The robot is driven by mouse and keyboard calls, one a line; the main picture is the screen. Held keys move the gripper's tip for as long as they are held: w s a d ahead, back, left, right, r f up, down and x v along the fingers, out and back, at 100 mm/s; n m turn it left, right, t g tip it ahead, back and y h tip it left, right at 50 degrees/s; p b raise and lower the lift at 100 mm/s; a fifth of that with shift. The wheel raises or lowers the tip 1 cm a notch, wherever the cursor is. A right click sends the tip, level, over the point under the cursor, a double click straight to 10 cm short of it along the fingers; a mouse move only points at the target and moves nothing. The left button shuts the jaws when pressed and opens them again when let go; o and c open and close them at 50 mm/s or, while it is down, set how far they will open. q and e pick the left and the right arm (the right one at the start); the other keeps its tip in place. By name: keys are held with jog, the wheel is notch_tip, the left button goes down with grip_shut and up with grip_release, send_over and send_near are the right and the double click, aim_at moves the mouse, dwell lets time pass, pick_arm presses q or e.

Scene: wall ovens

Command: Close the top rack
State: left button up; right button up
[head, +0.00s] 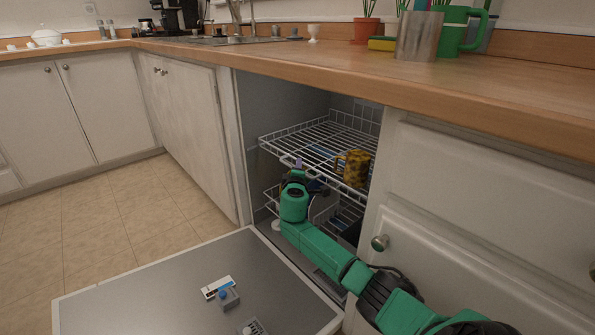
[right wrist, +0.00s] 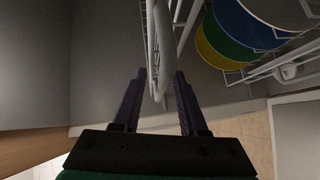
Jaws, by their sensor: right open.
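The top rack (head: 306,138) is a white wire rack, pulled partly out of the open dishwasher cavity. A yellow and dark patterned mug (head: 352,167) stands in its front right part. My right gripper (head: 297,168) is at the rack's front edge, toward its left side. In the right wrist view the right gripper (right wrist: 160,75) is open, its two dark fingers apart. A white rack part (right wrist: 159,45) lies between and beyond the fingertips; I cannot tell whether they touch it. My left gripper is not in view.
The dishwasher door (head: 150,290) lies folded down. A lower rack (head: 271,196) sits below the top one, partly hidden by my arm. Blue (right wrist: 250,25), green and yellow plates show in the right wrist view. The wooden counter (head: 420,85) overhangs the opening.

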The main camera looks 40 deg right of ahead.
pick_arm(q)
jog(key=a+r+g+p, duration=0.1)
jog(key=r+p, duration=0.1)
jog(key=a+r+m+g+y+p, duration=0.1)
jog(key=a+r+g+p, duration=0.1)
jog(key=p, duration=0.1)
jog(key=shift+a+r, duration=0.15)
pick_arm(e)
jog(key=v, duration=1.4)
jog(key=shift+s, duration=0.25)
jog(key=shift+a, duration=0.2)
